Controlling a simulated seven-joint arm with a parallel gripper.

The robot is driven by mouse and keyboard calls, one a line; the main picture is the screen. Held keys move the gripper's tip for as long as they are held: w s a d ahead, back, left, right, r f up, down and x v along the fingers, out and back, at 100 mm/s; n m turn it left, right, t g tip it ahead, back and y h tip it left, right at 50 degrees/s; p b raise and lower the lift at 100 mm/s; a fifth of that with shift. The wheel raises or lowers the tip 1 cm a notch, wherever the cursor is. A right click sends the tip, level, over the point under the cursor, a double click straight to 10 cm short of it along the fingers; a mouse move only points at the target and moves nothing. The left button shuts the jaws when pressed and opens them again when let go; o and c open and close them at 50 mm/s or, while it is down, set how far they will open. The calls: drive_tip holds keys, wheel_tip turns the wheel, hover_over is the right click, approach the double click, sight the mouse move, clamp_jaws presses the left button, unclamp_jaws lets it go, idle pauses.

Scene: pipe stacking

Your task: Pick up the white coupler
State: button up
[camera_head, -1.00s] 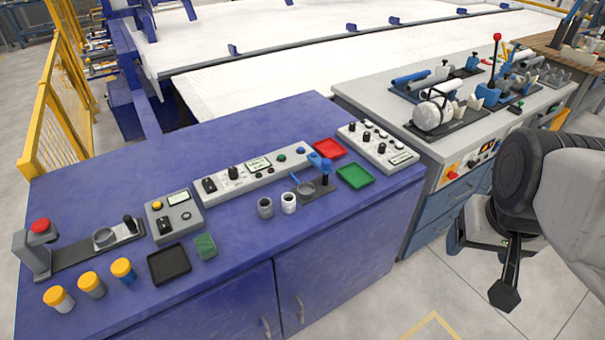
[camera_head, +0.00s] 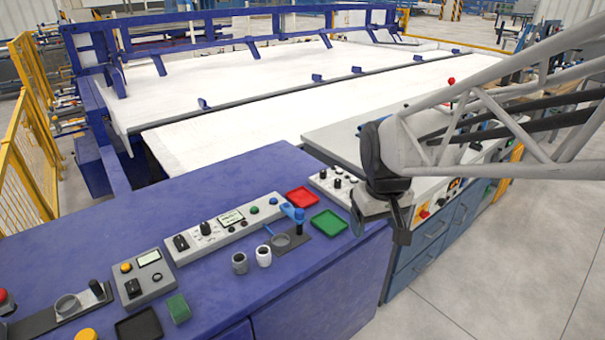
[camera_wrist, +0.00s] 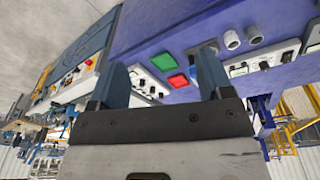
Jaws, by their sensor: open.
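The white coupler (camera_head: 264,257) stands upright on the blue bench, just right of a similar grey coupler (camera_head: 240,264). In the wrist view the white coupler (camera_wrist: 232,40) is at upper right, beside the grey one (camera_wrist: 253,32). My gripper (camera_wrist: 162,58) is open, with two bluish fingers and nothing between them. In the head view my gripper (camera_head: 388,212) is in the air near the bench's right end, well to the right of the white coupler and apart from it.
A black stand with a blue-handled tool (camera_head: 297,220) is right of the couplers. Red (camera_head: 302,197) and green (camera_head: 329,223) trays lie nearer my gripper. A long control panel (camera_head: 225,228) is behind the couplers. Bare blue bench top (camera_head: 255,300) lies in front.

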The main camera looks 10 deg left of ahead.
drive_tip(key=w+a+f+n, duration=0.2)
drive_tip(key=w+a+f, duration=0.25)
drive_tip(key=a, duration=0.25)
drive_tip(key=w+a+f+n, duration=0.2)
drive_tip(key=w+a+f, duration=0.1)
drive_tip(key=w+a, duration=0.3)
drive_tip(key=n+g, duration=0.2)
drive_tip(key=n, duration=0.1)
hover_over(263, 251)
drive_tip(key=f, duration=1.1)
drive_tip(key=shift+w+a+f, duration=0.15)
drive_tip(key=shift+w+f, duration=0.1)
drive_tip(key=shift+f, duration=0.05)
drive_tip(key=shift+f, duration=0.1)
drive_tip(key=shift+f, duration=1.2)
drive_tip(key=shift+f, duration=0.1)
drive_tip(key=shift+s+f, duration=0.2)
drive_tip(key=shift+f, duration=2.3)
drive_tip(key=shift+c, duration=0.5)
